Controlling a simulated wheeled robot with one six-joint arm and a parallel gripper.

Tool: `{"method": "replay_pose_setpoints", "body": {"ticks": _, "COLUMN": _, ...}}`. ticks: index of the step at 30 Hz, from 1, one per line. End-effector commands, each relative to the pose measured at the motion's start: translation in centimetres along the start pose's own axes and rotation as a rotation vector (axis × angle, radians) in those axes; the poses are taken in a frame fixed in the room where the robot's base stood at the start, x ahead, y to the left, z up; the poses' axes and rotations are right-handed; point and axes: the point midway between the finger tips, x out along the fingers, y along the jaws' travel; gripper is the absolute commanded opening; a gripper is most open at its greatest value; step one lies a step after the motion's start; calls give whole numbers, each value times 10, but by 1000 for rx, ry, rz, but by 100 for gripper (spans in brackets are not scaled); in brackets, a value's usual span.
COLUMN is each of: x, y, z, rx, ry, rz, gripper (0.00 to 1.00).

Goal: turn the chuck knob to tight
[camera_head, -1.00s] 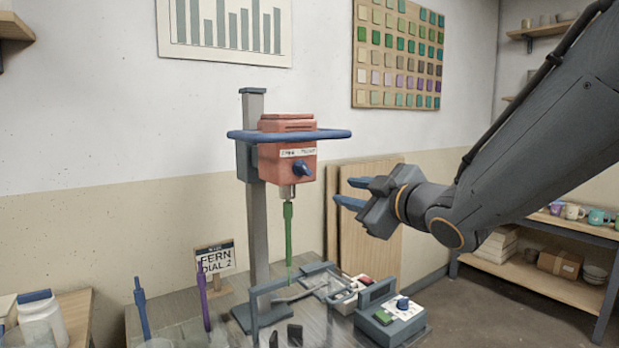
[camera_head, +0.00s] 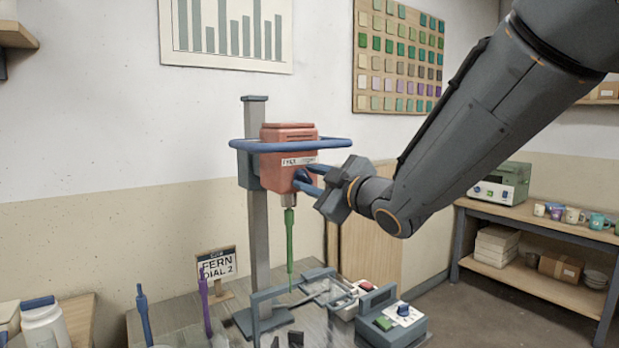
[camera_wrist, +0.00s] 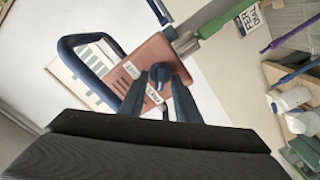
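The red mixer head (camera_head: 285,142) is on a grey column, with a green stirring rod (camera_head: 289,240) hanging from its chuck. Its white label strip (camera_head: 300,160) carries words; in the wrist view one reads FREE, with a second white label beside it. The blue chuck knob (camera_wrist: 160,73) is on the head's front face. My gripper (camera_head: 308,180) is at that face; in the wrist view its blue fingers (camera_wrist: 159,88) lie open on either side of the knob. I cannot tell whether they touch it. In the head view the fingers largely hide the knob.
A blue guard ring (camera_head: 245,146) surrounds the mixer head just above my gripper. Below are a grey control box (camera_head: 405,325) and a blue-grey frame on the table. Blue and purple rods (camera_head: 205,305) stand at left by a FERN DIAL 2 sign (camera_head: 217,265).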

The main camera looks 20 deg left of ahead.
Motion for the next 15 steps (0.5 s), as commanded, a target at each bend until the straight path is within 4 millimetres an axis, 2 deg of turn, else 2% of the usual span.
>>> {"method": "replay_pose_setpoints", "body": {"ticks": 6, "x": 0, "y": 0, "z": 0, "rx": 0, "ry": 0, "rz": 0, "gripper": 28}}
{"method": "replay_pose_setpoints", "body": {"ticks": 11, "x": 0, "y": 0, "z": 0, "rx": 0, "ry": 0, "rz": 0, "gripper": 1}}
{"method": "replay_pose_setpoints", "body": {"ticks": 15, "x": 0, "y": 0, "z": 0, "rx": 1, "ry": 0, "rz": 0, "gripper": 0}}
